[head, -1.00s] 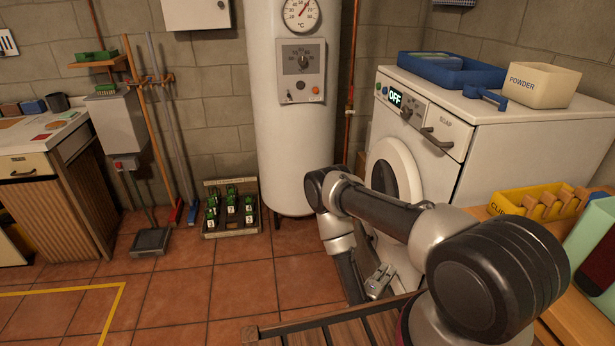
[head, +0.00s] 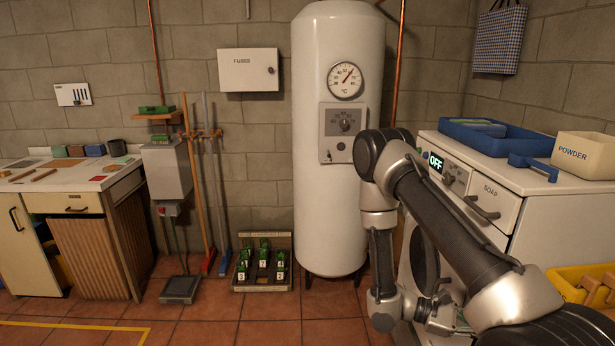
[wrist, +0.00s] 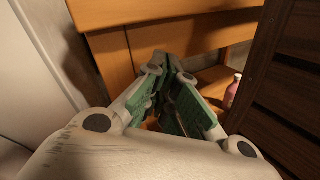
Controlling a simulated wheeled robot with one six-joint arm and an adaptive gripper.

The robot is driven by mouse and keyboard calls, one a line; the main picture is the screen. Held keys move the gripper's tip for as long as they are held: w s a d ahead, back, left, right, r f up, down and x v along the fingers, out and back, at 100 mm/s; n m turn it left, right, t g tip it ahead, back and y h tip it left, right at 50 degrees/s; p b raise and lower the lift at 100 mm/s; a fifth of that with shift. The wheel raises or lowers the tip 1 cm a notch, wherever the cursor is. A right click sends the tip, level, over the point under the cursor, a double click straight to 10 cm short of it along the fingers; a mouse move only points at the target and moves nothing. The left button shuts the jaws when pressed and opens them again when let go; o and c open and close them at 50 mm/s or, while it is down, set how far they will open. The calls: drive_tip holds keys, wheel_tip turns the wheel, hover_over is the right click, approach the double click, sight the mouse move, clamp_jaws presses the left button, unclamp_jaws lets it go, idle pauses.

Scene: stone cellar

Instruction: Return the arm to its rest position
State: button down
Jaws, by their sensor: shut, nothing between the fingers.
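My arm is bent in front of the white washing machine (head: 570,205) at the right of the head view. My gripper (head: 455,325) hangs low there, partly cut off by my own arm links. In the wrist view my gripper (wrist: 165,75) shows its green-padded fingers coming together at the tips, with nothing held between them. Its tips point toward an orange-brown wooden piece of furniture (wrist: 200,50).
A dark slatted wooden surface (wrist: 285,90) and a pink bottle (wrist: 233,90) are close right of the gripper. The boiler (head: 335,220) stands behind my arm. A yellow bin (head: 572,283) is at right. The tiled floor (head: 215,325) at left is mostly clear.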

drive_tip(key=s+a+r+m+t+y, duration=0.2)
drive_tip(key=a+r+t+y, duration=0.1)
drive_tip(key=r, duration=0.8)
drive_tip(key=s+a+r+m+t+y, duration=0.1)
drive_tip(key=a+r+m+t+y, duration=0.2)
drive_tip(key=r+y, duration=0.4)
drive_tip(key=s+a+r+m+t+y, duration=0.2)
drive_tip(key=a+r+t+y, duration=0.3)
drive_tip(key=r, duration=1.1)
drive_tip(key=shift+s+r+m+t, duration=0.15)
drive_tip(key=shift+s+m+t, duration=0.2)
drive_tip(key=shift+t, duration=0.65)
drive_tip(key=c, duration=2.2)
unclamp_jaws()
